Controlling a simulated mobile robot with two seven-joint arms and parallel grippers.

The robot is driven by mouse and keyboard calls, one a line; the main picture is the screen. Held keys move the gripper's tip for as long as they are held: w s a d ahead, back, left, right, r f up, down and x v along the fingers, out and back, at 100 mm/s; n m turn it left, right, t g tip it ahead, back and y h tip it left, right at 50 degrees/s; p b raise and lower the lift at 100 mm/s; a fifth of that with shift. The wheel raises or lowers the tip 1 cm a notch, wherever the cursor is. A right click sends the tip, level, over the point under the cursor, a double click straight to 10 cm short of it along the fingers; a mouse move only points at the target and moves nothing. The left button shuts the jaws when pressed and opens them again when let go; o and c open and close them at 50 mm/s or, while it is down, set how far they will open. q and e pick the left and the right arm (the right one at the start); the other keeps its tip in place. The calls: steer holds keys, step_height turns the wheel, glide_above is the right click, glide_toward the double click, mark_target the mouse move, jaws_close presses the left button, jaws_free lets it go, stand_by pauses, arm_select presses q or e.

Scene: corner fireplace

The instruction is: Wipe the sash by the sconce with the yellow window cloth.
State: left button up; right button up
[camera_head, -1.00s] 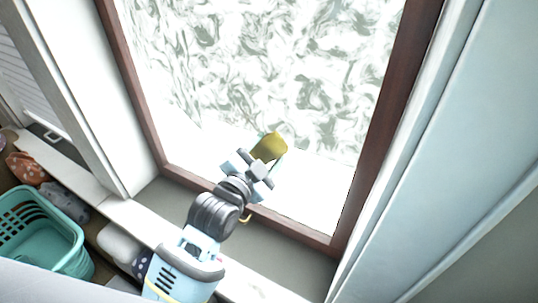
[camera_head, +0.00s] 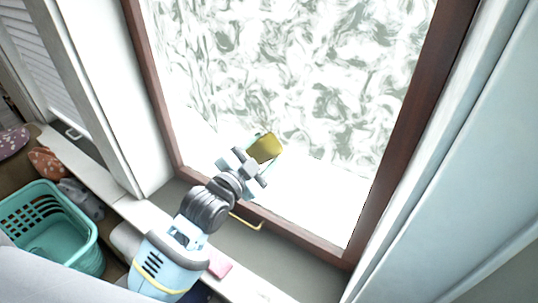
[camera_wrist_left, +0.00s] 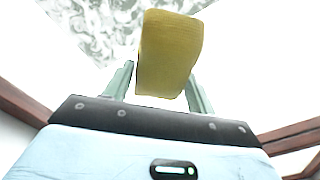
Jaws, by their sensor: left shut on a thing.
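My left gripper (camera_head: 254,158) is shut on the yellow window cloth (camera_head: 265,147) and holds it in front of the lower part of the window pane. In the left wrist view the cloth (camera_wrist_left: 168,55) stands between the two fingers. The window sash (camera_head: 402,120) has a dark red-brown frame around a pane with a swirling grey-green pattern above and a plain white area below. I cannot tell whether the cloth touches the pane. No sconce shows in these views. My right gripper is not in view.
A brass handle (camera_head: 246,221) is on the lower frame. A pink item (camera_head: 219,264) lies on the white sill close to my left arm. A pale wall panel (camera_head: 480,150) borders the right.

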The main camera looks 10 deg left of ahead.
mark_target(234, 128)
arm_select(q)
steer(key=shift+w+a+r, duration=0.1)
steer(key=shift+a+r, duration=0.15)
steer(key=shift+a, duration=0.1)
steer(key=shift+w+a, duration=0.35)
steer(key=shift+a, duration=0.45)
steer(key=shift+w+a, duration=0.3)
steer(key=shift+a, duration=0.5)
steer(key=shift+w+a, duration=0.3)
steer(key=shift+a, duration=0.55)
steer(key=shift+w+a, duration=0.25)
steer(key=shift+a, duration=0.55)
steer(key=shift+a, duration=0.1)
steer(key=shift+w+a, duration=0.3)
steer(key=shift+a, duration=0.45)
steer(key=shift+w+a, duration=0.3)
steer(key=shift+a, duration=0.45)
